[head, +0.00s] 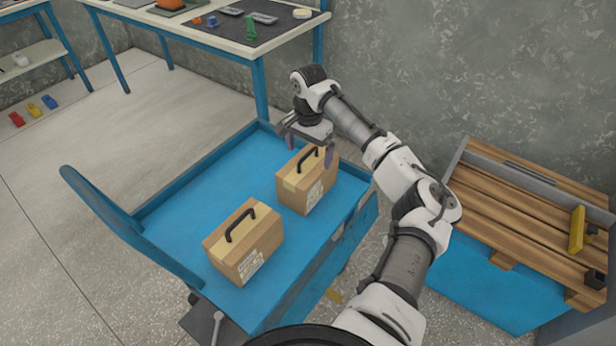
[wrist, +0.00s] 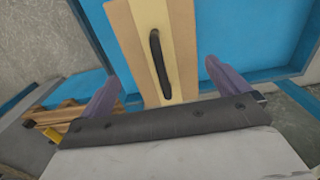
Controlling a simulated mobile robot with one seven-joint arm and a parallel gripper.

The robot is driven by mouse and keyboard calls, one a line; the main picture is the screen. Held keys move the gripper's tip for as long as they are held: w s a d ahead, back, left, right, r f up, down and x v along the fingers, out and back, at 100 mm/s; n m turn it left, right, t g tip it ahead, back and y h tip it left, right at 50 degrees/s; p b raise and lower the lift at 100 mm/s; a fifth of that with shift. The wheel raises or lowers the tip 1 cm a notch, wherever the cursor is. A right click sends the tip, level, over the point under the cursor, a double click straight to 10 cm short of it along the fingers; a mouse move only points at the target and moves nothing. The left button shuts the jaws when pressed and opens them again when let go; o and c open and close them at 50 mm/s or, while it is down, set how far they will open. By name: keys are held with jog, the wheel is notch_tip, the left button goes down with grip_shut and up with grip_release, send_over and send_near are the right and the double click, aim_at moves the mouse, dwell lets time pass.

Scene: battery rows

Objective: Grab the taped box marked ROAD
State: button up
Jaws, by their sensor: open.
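Two brown cardboard boxes with pale tape and black top handles stand on a blue cart (head: 190,195). The nearer box (head: 245,245) is at the front left, with a label on its side. The farther box (head: 308,182) is at the back right, also with a side label. The lettering on both labels is too small to read, so I cannot tell which is marked ROAD. My gripper (head: 308,146) is open and empty, just above the farther box. In the wrist view, a taped box with its handle (wrist: 154,50) lies ahead, between and beyond the two purple fingers (wrist: 160,82).
A raised blue end panel (head: 130,225) stands at the cart's left. A blue crate topped with wooden slats (head: 520,215) is at the right. A workbench (head: 245,45) with small items stands behind. Cart surface around the boxes is clear.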

aim_at(308, 174)
jog(key=shift+w+a+f+p, duration=0.1)
jog(key=shift+f+p, duration=0.2)
jog(key=shift+f, duration=1)
jog(key=shift+a+f+p, duration=0.1)
jog(key=shift+f+p, duration=0.2)
jog(key=shift+f, duration=1)
jog(key=c, duration=1.7)
jog(key=shift+r, duration=0.1)
jog(key=shift+c, duration=0.3)
jog(key=shift+r, duration=0.1)
